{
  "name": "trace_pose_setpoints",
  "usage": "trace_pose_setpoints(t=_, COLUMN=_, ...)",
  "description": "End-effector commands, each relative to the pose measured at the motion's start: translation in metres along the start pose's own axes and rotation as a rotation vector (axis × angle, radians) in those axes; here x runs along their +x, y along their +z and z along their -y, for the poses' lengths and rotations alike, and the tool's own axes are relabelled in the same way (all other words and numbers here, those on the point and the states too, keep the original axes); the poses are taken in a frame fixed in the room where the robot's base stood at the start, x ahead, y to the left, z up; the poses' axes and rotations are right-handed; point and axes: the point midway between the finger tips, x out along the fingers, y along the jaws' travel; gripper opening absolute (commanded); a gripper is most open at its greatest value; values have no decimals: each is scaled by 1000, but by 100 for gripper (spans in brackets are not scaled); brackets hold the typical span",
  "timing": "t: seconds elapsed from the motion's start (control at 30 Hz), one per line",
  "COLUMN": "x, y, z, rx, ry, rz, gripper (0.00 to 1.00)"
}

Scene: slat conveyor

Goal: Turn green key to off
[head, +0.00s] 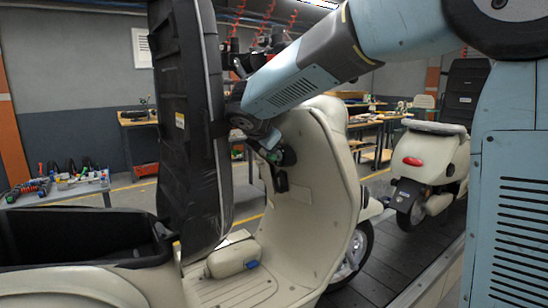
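A cream scooter (322,190) stands in front of me, its inner front panel facing left. A small green part, likely the green key (272,157), shows on the upper inner panel. My gripper (277,151) is right at it, reaching down from the upper right. The gripper is small, dark and partly hidden by its own wrist, so I cannot tell whether its fingers are apart or closed on the key. The key's angle cannot be made out.
The scooter's raised black seat (185,120) stands upright just left of my wrist. The open storage bin (80,238) is at lower left. A second scooter (430,160) stands behind on the slat conveyor (385,262). Workbenches (75,188) stand farther back.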

Motion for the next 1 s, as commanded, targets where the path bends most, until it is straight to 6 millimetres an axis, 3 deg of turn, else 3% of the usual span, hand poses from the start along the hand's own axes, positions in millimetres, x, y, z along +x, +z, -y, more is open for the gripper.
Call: trace_pose_setpoints(t=1.0, x=6, y=-8, z=2, rx=-1, ry=-5, rz=-7, gripper=0)
